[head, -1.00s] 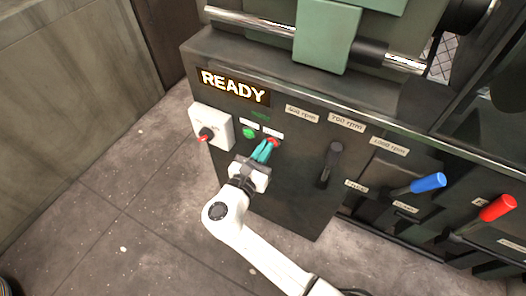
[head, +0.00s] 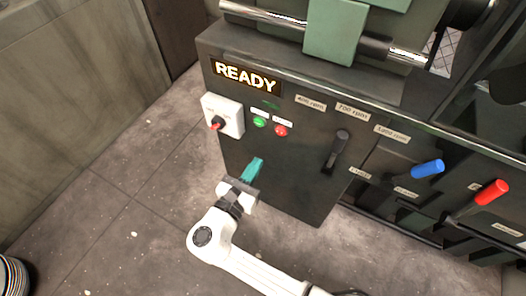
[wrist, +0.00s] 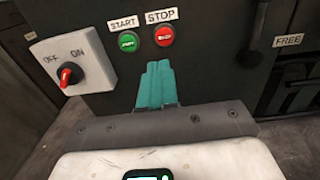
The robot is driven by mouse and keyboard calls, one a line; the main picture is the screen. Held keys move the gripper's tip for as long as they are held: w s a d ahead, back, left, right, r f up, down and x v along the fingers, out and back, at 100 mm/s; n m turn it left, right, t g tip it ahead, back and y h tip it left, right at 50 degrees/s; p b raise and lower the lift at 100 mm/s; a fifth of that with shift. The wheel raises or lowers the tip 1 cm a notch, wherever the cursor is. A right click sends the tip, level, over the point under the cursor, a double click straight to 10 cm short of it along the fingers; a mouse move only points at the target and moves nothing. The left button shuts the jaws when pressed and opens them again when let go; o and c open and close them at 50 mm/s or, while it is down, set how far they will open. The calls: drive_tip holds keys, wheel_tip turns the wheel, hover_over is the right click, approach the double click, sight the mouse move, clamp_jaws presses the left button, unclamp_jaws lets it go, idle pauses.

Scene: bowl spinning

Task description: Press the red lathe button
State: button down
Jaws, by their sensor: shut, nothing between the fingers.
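The red button (head: 281,130), under a STOP label, sits on the dark front panel of the lathe (head: 300,165). It also shows in the wrist view (wrist: 164,36). The green button (head: 259,122), under a START label, is just to its left. My gripper (head: 258,162) has teal fingers that are shut and empty. It is below the red button and apart from it in the head view. In the wrist view the fingertips (wrist: 159,66) point up toward the panel, below the two buttons.
A white OFF/ON switch box (head: 223,115) with a red knob is left of the buttons. A lit READY sign (head: 246,77) is above. A black lever (head: 335,152), a blue-handled lever (head: 427,169) and a red-handled lever (head: 491,192) are to the right.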

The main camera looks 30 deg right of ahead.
drive_tip(key=shift+v, duration=1.5)
drive_tip(key=s+d+f+m+g+y, duration=0.2)
drive_tip(key=s+d+f+m+g, duration=0.15)
drive_tip(key=d+m, duration=0.2)
drive_tip(key=s+d+f+m+g+y, duration=0.1)
drive_tip(key=s+d+f+m+g, duration=0.3)
drive_tip(key=d, duration=0.3)
drive_tip(key=s+d+f+m+g+y, duration=0.1)
drive_tip(key=s+d+m+g+y, duration=0.25)
drive_tip(key=s+m+y, duration=0.7)
drive_tip(key=s+r+m+p, duration=0.3)
drive_tip(key=r+p, duration=0.6)
drive_tip(key=r, duration=0.2)
drive_tip(key=s+r+m+t+p, duration=0.1)
drive_tip(key=s+r+m+p, duration=0.1)
drive_tip(key=r+p, duration=0.8)
drive_tip(key=shift+s+a+r+m+y+p, duration=0.35)
drive_tip(key=shift+s+a+m, duration=0.1)
drive_tip(key=shift+s, duration=0.1)
idle(1.6)
